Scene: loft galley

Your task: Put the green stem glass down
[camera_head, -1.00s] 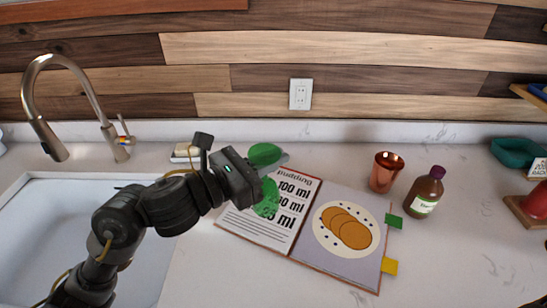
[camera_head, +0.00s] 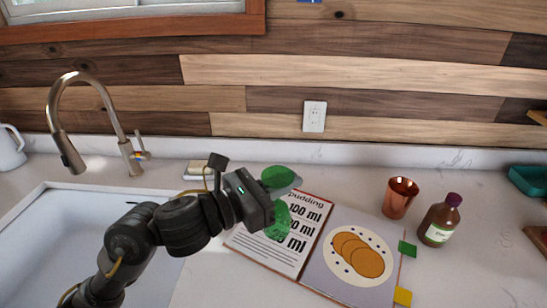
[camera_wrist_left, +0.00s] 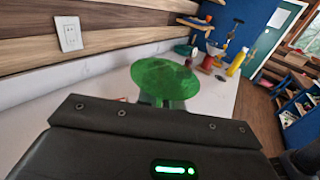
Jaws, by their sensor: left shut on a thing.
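The green stem glass (camera_head: 279,178) is see-through green and is held at my left gripper (camera_head: 276,196), over the left page of the open cookbook (camera_head: 330,245). In the head view a second green part of it shows below the jaws, in front of the printed page. My left gripper is shut on the glass; its fingers are mostly hidden by the wrist. In the left wrist view the green glass (camera_wrist_left: 165,80) shows as a round shape just beyond the gripper body. I cannot tell how far its lower end is above the page. My right gripper is not in view.
A copper cup (camera_head: 400,197) and a brown bottle (camera_head: 440,220) stand right of the cookbook. The sink (camera_head: 60,240) is at left with a faucet (camera_head: 85,115). A teal dish (camera_head: 530,181) is at far right.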

